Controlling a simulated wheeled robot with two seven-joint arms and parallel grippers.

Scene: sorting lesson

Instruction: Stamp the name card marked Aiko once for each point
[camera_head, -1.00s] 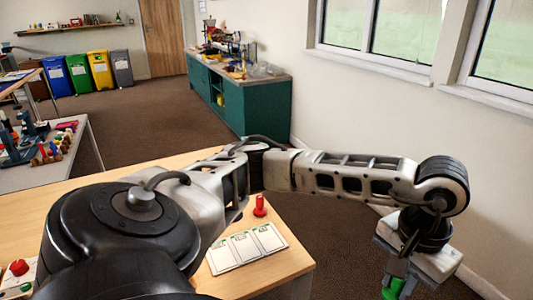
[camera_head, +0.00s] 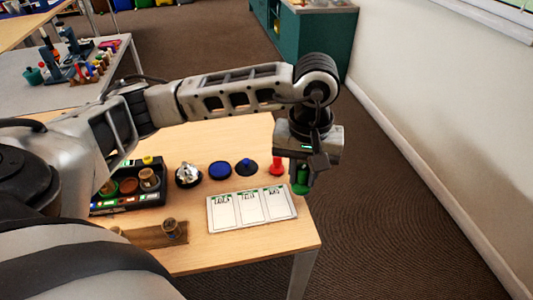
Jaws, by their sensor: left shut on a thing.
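A white board with three name cards (camera_head: 252,222) lies near the front right of the table. Each card has a green top strip and a short name, too small to read surely, so I cannot tell which one is Aiko. My left gripper (camera_head: 301,172) points down at the right, behind the board's right end. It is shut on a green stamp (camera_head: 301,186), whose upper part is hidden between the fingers. A red stamp (camera_head: 277,167) stands upright just left of it. My right gripper is not in view.
A round blue pad (camera_head: 220,170), a dark pad with a blue knob (camera_head: 246,167) and a silver bell (camera_head: 187,174) stand in a row behind the cards. A black tray (camera_head: 104,207) and a wooden strip (camera_head: 150,238) lie left.

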